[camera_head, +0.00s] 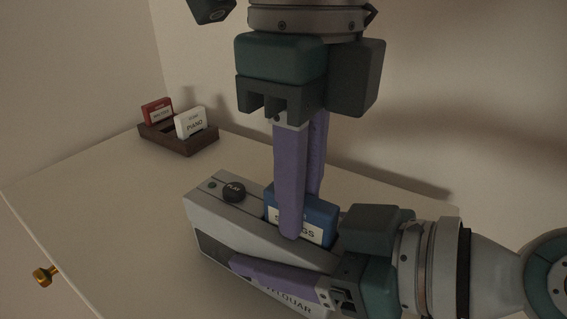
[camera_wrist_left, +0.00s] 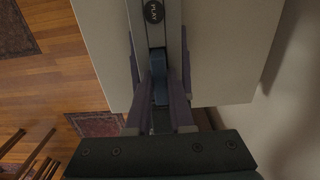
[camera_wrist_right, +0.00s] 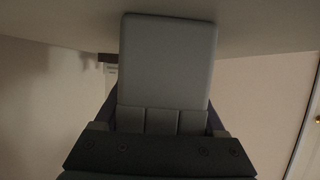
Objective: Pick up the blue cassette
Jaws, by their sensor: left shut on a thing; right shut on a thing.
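The blue cassette (camera_head: 318,213) stands upright in the slot of a grey player (camera_head: 215,215), its upper part showing, its label partly covered by a finger. My left gripper (camera_head: 300,222) comes down from above and is shut on the blue cassette. In the left wrist view the cassette (camera_wrist_left: 160,92) is between the purple fingers, in line with the slot. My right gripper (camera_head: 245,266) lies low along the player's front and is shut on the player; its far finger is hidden. The player's end (camera_wrist_right: 168,60) fills the middle of the right wrist view.
A dark wooden rack (camera_head: 190,149) stands at the back left with a red cassette (camera_head: 157,112) and a white PIANO cassette (camera_head: 190,123). A black PLAY button (camera_head: 234,191) is on the player's top. The pale cabinet top (camera_head: 110,215) is clear at left.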

